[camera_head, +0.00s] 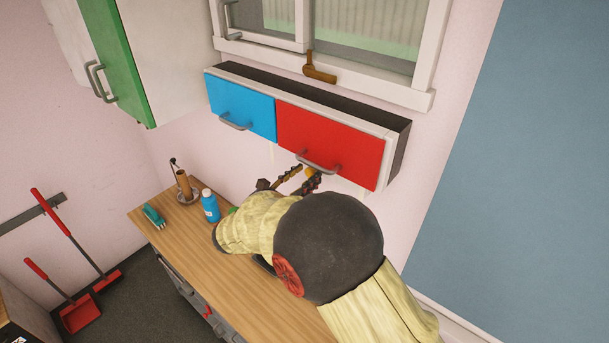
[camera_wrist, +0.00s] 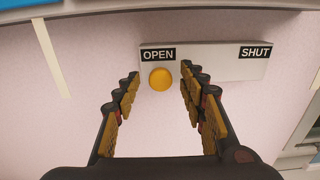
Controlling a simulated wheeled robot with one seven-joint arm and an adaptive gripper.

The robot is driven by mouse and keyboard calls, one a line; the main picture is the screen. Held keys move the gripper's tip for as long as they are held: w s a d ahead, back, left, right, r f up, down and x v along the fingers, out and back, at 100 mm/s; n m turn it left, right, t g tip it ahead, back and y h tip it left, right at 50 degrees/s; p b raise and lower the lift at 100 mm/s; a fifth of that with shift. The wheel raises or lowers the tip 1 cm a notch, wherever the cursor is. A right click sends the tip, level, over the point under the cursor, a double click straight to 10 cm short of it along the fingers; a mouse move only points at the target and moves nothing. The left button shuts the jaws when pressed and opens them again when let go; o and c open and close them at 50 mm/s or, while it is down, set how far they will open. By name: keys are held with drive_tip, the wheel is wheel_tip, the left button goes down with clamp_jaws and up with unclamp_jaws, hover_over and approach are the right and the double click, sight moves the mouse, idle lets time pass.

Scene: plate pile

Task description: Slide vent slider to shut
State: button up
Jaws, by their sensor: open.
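The vent slider is a round yellow knob (camera_wrist: 160,78) on a pale grey wall plate (camera_wrist: 222,68), seen in the wrist view. The knob sits at the left end of the plate, just under the black OPEN label (camera_wrist: 158,54). The black SHUT label (camera_wrist: 255,52) is at the plate's right end. My gripper (camera_wrist: 160,82) is open, with one finger at each side of the knob in the picture. I cannot tell whether either finger touches it. In the head view my gripper (camera_head: 297,180) is below the red cabinet door, with a bit of the yellow knob (camera_head: 310,172) showing between the fingers.
A wall cabinet with a blue door (camera_head: 240,103) and a red door (camera_head: 330,142) hangs right above my gripper. The wall right of the plate is clear.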

drive_tip(key=c, duration=0.4)
clamp_jaws()
idle(0.5)
